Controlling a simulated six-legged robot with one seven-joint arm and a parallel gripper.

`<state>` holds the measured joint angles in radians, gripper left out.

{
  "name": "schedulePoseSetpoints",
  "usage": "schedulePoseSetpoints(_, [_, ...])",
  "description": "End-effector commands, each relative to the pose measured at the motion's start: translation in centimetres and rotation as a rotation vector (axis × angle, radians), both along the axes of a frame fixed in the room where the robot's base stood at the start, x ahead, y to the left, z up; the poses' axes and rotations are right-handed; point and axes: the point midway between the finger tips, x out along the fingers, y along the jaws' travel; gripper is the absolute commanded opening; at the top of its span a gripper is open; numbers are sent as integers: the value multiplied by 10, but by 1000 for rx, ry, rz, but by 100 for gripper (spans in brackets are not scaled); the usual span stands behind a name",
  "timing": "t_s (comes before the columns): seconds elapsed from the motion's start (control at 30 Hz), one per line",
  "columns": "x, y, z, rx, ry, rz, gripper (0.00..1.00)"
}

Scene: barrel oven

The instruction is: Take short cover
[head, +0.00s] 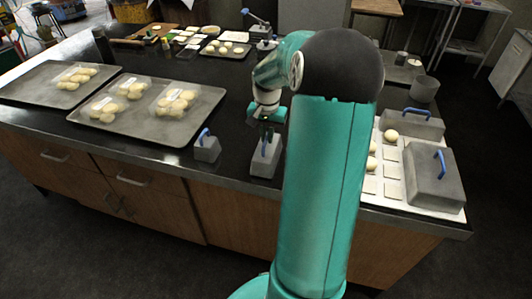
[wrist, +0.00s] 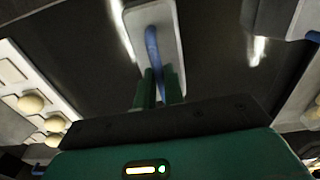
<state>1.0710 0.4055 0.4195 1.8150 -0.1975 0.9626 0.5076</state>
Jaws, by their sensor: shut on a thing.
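A narrow grey cover (head: 264,162) with a blue handle (head: 266,140) stands on the dark counter near its front edge. My gripper (head: 267,128) is above it and is shut on the blue handle. In the wrist view the green fingers (wrist: 160,88) close around the handle (wrist: 152,48), with the cover's pale grey top (wrist: 168,22) beyond. I cannot tell whether the cover is lifted. A smaller grey cover (head: 207,149) with a blue handle stands just to the left. A large cover (head: 434,180) and another cover (head: 412,124) stand at the right.
The right-hand covers are on a white board (head: 382,201) with dough balls (head: 391,135) and flat squares. Metal trays (head: 140,126) with dough balls under clear covers lie at the left. A grey pot (head: 424,89) stands at the back right. Bare counter lies behind the small cover.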

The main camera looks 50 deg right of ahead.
Motion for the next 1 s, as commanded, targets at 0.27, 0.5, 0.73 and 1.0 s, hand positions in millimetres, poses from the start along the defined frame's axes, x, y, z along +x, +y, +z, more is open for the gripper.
schedulePoseSetpoints(0.27, [1, 0, 27, -2, -2, 1, 0])
schedulePoseSetpoints(0.5, [1, 0, 48, -2, -2, 0, 0])
schedulePoseSetpoints(0.73, [1, 0, 69, -3, -1, 1, 0])
schedulePoseSetpoints(1.0, [1, 0, 94, -2, -2, 0, 0])
